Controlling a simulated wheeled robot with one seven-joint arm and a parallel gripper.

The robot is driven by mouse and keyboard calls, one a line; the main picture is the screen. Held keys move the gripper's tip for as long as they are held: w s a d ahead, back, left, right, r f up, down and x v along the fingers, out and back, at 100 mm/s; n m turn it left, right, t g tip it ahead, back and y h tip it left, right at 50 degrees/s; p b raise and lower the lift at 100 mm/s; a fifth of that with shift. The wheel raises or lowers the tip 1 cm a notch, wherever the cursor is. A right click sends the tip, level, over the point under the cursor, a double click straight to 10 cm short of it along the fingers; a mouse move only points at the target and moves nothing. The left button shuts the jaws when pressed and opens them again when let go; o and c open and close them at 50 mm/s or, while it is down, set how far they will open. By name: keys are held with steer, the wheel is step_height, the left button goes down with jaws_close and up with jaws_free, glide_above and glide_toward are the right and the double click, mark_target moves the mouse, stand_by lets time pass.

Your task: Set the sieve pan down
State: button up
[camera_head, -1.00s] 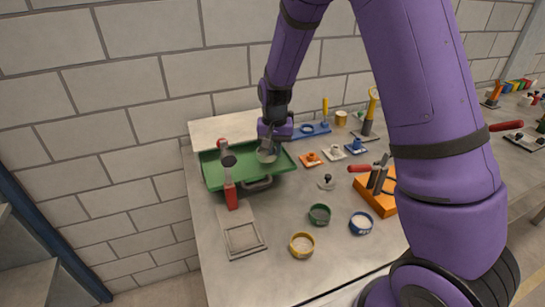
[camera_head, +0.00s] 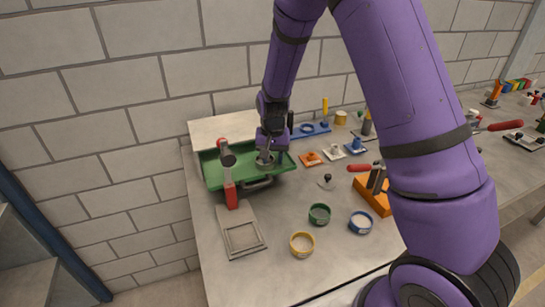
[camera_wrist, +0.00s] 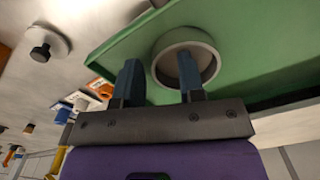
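The sieve pan (camera_head: 264,162) is a small round grey pan at the right part of the green sandbed tray (camera_head: 213,179). It also shows in the wrist view (camera_wrist: 207,52), against the tray's green surface (camera_wrist: 122,45). My gripper (camera_head: 267,151) is right above the pan, pointing down. In the wrist view its two dark fingers (camera_wrist: 158,78) stand well apart. One finger overlaps the pan's inside and the other is outside its left wall, with a gap showing. The pan's underside contact is hidden.
Green (camera_head: 319,214), blue (camera_head: 361,222) and yellow (camera_head: 302,244) cups stand in front. An orange block with tools (camera_head: 371,198) is at right. A knobbed disc (camera_head: 327,181) lies between.

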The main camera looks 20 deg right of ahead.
steer(key=shift+r, duration=0.1)
steer(key=s+d+r+t, duration=0.1)
steer(key=s+r, duration=0.2)
steer(key=r, duration=0.8)
steer(key=s+d+r, duration=0.1)
steer(key=s+r, duration=0.2)
steer(key=r, duration=0.7)
steer(key=s+d+r+n+t, duration=0.1)
steer(key=s+r, duration=0.4)
steer(key=s, duration=0.7)
steer(key=s+d+r+n+t, duration=0.2)
steer(key=s+r, duration=0.3)
steer(key=s, duration=0.8)
steer(key=shift+s+d+n+t, duration=0.15)
steer(key=shift+s+n+t, duration=0.15)
steer(key=shift+n+t, duration=0.35)
steer(key=shift+r, duration=0.1)
steer(key=shift+c, duration=0.4)
